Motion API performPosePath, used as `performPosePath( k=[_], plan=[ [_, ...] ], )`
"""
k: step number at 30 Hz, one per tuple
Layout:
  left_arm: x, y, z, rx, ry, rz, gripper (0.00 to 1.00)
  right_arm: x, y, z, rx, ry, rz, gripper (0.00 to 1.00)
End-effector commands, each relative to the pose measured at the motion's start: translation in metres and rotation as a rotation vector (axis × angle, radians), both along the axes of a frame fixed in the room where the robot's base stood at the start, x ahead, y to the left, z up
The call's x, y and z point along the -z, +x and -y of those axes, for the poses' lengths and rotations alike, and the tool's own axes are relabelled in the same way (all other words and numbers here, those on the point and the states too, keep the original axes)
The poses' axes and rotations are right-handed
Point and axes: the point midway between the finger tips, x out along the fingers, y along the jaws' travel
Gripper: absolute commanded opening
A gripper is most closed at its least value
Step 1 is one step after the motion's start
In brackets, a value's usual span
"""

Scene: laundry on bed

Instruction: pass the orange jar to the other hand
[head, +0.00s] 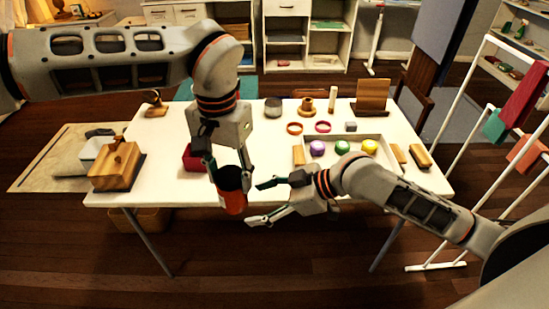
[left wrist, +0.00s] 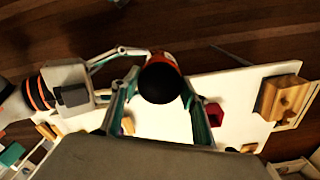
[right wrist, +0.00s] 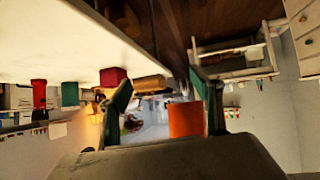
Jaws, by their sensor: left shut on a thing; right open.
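The orange jar (head: 233,203) hangs in my left gripper (head: 228,172) just off the front edge of the white table. My left gripper is shut on it; in the left wrist view the jar (left wrist: 162,68) shows its dark top between the two fingers. My right gripper (head: 258,203) is open and empty just right of the jar, its fingers pointing at it. In the right wrist view the orange jar (right wrist: 185,118) appears between the open fingers, nearer the right one. I cannot tell whether the right fingers touch it.
The white table (head: 165,135) bears a red box (head: 194,160) behind my left gripper and a wooden box (head: 118,166) at the left. A tray (head: 378,139) with coloured round things lies behind my right arm. A white rack (head: 465,170) stands at the right.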

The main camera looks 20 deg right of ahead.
Motion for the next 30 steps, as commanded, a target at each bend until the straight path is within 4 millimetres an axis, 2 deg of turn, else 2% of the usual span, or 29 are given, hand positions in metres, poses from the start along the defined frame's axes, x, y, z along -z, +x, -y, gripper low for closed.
performPosePath(
  k=[6, 9, 12, 15, 18, 21, 26, 30],
  plan=[
    [-0.001, 0.0, 0.0, 0.0, -0.001, 0.001, 0.17, -0.08, -0.005, 0.013, -0.116, -0.006, -0.005, 0.65],
    [-0.001, 0.0, 0.0, 0.0, -0.001, 0.001, 0.17, -0.113, -0.013, 0.017, -0.149, 0.006, -0.016, 0.65],
    [0.0, 0.0, 0.0, 0.0, -0.001, 0.001, 0.17, -0.138, -0.022, 0.02, -0.175, 0.017, -0.03, 0.65],
    [0.0, 0.0, 0.0, 0.0, -0.001, 0.001, 0.17, -0.155, -0.029, 0.023, -0.191, 0.024, -0.04, 0.65],
    [0.0, 0.0, 0.0, 0.0, -0.001, 0.001, 0.17, -0.164, -0.033, 0.023, -0.201, 0.028, -0.047, 0.65],
    [0.0, 0.0, 0.0, 0.0, -0.001, 0.001, 0.17, -0.165, -0.034, 0.02, -0.206, 0.031, -0.051, 0.65],
    [0.0, 0.0, 0.0, 0.0, -0.001, 0.001, 0.17, -0.154, -0.03, 0.005, -0.208, 0.034, -0.053, 0.65],
    [0.0, 0.0, 0.0, 0.0, -0.001, 0.001, 0.17, -0.14, -0.024, -0.015, -0.207, 0.035, -0.053, 0.65]
  ],
)
